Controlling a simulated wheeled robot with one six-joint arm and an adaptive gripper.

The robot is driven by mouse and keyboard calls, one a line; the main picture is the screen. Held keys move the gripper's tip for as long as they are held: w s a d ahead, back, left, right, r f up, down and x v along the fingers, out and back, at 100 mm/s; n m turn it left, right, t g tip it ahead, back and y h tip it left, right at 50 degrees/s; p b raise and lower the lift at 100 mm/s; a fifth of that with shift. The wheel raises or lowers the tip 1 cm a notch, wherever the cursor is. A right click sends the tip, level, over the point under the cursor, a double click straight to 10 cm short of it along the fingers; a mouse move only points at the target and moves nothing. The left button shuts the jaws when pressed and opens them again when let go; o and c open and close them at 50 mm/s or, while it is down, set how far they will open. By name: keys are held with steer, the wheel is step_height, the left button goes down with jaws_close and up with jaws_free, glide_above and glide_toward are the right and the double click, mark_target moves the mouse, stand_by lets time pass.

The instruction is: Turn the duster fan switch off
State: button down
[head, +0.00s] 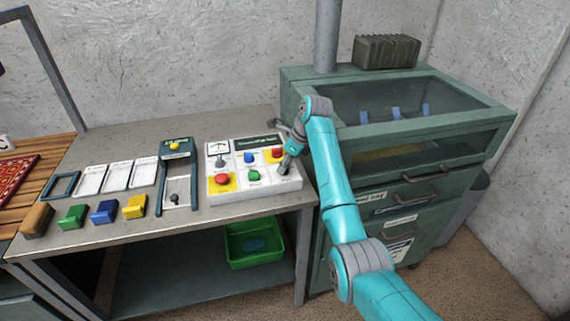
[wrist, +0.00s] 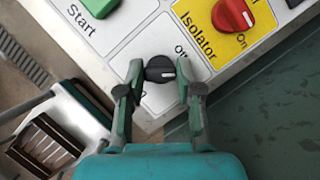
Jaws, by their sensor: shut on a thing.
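The control panel (head: 235,190) is a white box on the grey bench, near its right end. A small black rotary switch (wrist: 158,69) sits on the panel's front right corner, with "Off" printed beside it and a pale pointer mark on its face. I take it as the duster fan switch, though its name is mostly hidden. My gripper (wrist: 160,74) is shut on this switch, one finger on each side. In the head view my gripper (head: 287,164) comes down over that corner and covers the switch.
The red isolator knob (wrist: 232,14) and green Start button (wrist: 99,4) are close to the switch. A green cabinet (head: 400,165) stands right of the bench. Several coloured blocks and cards lie on the left, and a green bin (head: 255,262) sits below.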

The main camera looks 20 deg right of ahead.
steer(key=n+g, duration=0.1)
steer(key=n, duration=0.2)
steer(key=shift+w+n+y, duration=0.1)
steer(key=shift+n+y, duration=0.2)
steer(key=shift+y, duration=0.1)
steer(key=shift+n+g, duration=0.8)
steer(key=shift+n, duration=1)
steer(key=c, duration=1.9)
jaws_free()
steer(key=o, duration=1.1)
steer(key=shift+o, duration=0.2)
steer(key=v, duration=1.2)
steer(key=shift+w+d, duration=0.1)
